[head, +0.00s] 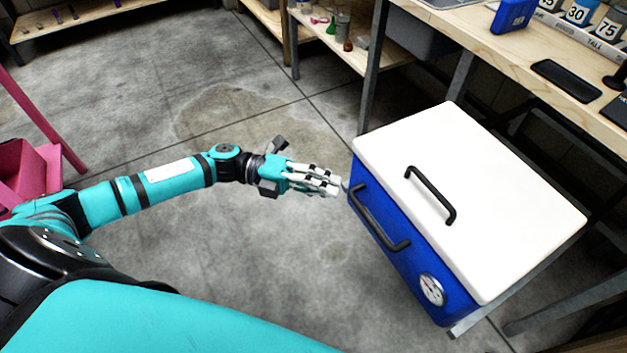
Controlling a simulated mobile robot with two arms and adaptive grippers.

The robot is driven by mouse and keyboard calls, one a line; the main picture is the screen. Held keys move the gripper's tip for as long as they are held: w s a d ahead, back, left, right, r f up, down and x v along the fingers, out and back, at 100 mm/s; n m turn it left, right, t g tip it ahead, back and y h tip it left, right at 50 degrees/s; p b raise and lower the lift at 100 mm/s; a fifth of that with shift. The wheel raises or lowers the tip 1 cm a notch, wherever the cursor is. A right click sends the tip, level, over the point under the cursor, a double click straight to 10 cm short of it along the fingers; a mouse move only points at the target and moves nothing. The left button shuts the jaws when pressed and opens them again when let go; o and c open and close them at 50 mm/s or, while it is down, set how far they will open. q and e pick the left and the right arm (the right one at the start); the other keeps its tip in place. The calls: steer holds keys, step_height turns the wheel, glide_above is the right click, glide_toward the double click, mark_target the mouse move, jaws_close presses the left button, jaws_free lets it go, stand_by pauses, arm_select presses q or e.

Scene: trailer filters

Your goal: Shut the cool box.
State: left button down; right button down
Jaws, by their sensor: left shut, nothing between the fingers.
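The cool box (399,251) is blue with a white lid (490,190), and it stands at the right in the head view. The lid lies flat over the top of the box, and no clear gap shows along the front edge. A black handle (430,194) is on the lid. A second black handle (378,222) and a round dial (431,290) are on the blue front. My left gripper (338,186) is shut and empty, just left of the box's upper front corner. I cannot tell whether its tips touch the box. My right gripper is not in view.
A wooden workbench (500,50) with a black tray (566,80) and a blue container (512,16) runs behind the box. A shelf (352,52) with small items stands at the top. Pink furniture (30,172) is at the left. The concrete floor between is clear.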

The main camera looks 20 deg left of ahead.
mark_target(359, 206)
arm_select(q)
steer(key=w+d, duration=0.1)
steer(key=d, duration=0.1)
steer(key=w+d, duration=0.1)
steer(key=d, duration=0.1)
steer(key=w+d, duration=0.1)
steer(key=d, duration=0.1)
steer(key=shift+w+d+b, duration=0.15)
steer(key=shift+d+b, duration=0.05)
steer(key=shift+b, duration=0.15)
steer(key=shift+w+d, duration=0.25)
steer(key=shift+w, duration=0.1)
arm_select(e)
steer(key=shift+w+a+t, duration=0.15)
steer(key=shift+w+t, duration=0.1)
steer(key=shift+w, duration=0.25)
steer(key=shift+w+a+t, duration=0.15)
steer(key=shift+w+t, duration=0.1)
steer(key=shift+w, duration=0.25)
